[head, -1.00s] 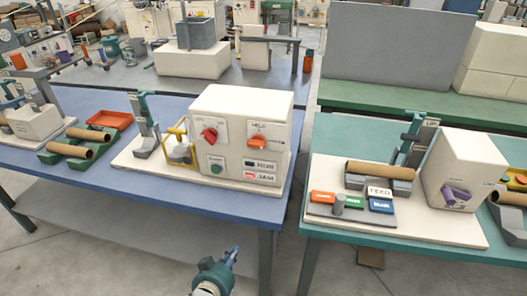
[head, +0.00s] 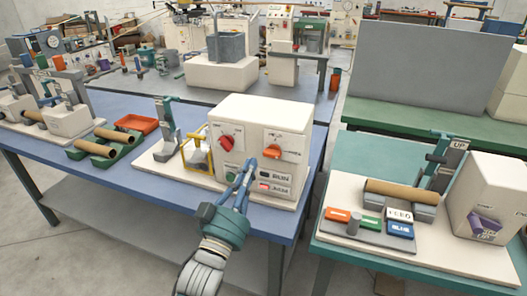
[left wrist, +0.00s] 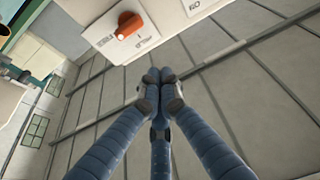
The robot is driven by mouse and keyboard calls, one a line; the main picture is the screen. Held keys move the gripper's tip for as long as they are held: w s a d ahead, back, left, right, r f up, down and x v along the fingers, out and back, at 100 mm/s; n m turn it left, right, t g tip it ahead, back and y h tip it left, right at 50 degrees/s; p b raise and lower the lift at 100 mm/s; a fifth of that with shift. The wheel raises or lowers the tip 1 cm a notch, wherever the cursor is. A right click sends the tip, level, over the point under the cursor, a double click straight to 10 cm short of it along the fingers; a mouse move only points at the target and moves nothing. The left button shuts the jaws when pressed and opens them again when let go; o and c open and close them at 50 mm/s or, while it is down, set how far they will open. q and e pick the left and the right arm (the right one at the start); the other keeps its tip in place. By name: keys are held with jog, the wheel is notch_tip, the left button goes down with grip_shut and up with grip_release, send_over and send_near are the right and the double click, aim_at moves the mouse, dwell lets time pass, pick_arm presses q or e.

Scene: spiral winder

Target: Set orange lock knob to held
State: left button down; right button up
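The orange lock knob (head: 272,151) is on the upper right of the white control box's front face (head: 248,140). It also shows in the left wrist view (left wrist: 130,24), upper left, on a white label plate with a pale mark at its lower-left end. Its label is too blurred to read now, so I cannot tell its setting. My left gripper (head: 246,168) is in front of the box, just below and left of the knob in the head view. In the left wrist view its blue fingers (left wrist: 161,76) meet at the tips, empty and apart from the knob. My right gripper is not in view.
A red knob (head: 226,143) is left of the orange one. A yellow guard frame (head: 196,155) stands left of the box. A gap separates the blue table (head: 150,190) from the green table (head: 330,244).

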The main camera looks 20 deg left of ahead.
pick_arm(q)
notch_tip(320, 180, up, 4)
jog(key=p, duration=0.3)
send_over(273, 153)
jog(key=s+a, duration=0.2)
notch_tip(273, 153, down, 3)
jog(key=shift+w+f, duration=0.15)
jog(key=shift+f, duration=0.05)
jog(key=shift+a+f, duration=0.1)
jog(key=shift+f, duration=0.6)
jog(key=shift+a, duration=0.1)
